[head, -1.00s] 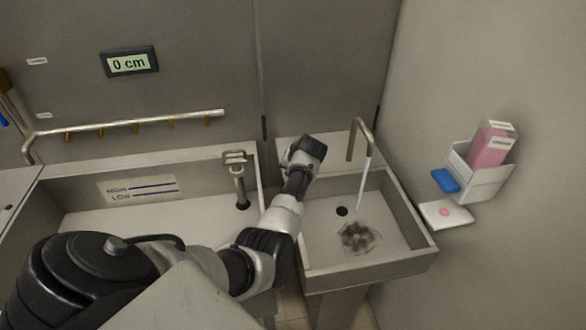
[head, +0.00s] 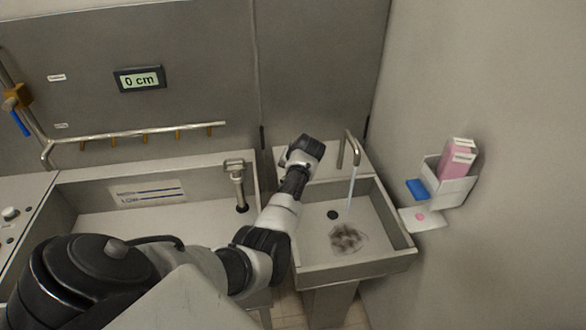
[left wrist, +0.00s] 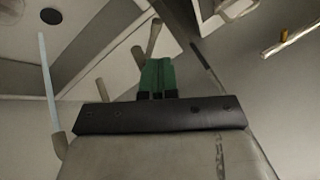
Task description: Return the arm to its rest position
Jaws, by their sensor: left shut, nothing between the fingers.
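My left arm comes in from the lower left in the head view and reaches toward the wall between the two basins. Its dark wrist end (head: 303,152) is near the back edge of the small sink (head: 345,270), and the fingers are hidden there. In the left wrist view my left gripper (left wrist: 157,72) shows green fingers close together, shut and empty. My right gripper is not in view.
A tap (head: 350,150) runs a thin stream of water into the small sink, where a dark stain (head: 348,238) lies. A large basin (head: 85,220) is on the left. A wall holder (head: 455,187) with a pink pack is at right. The display (head: 140,79) reads 0 cm.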

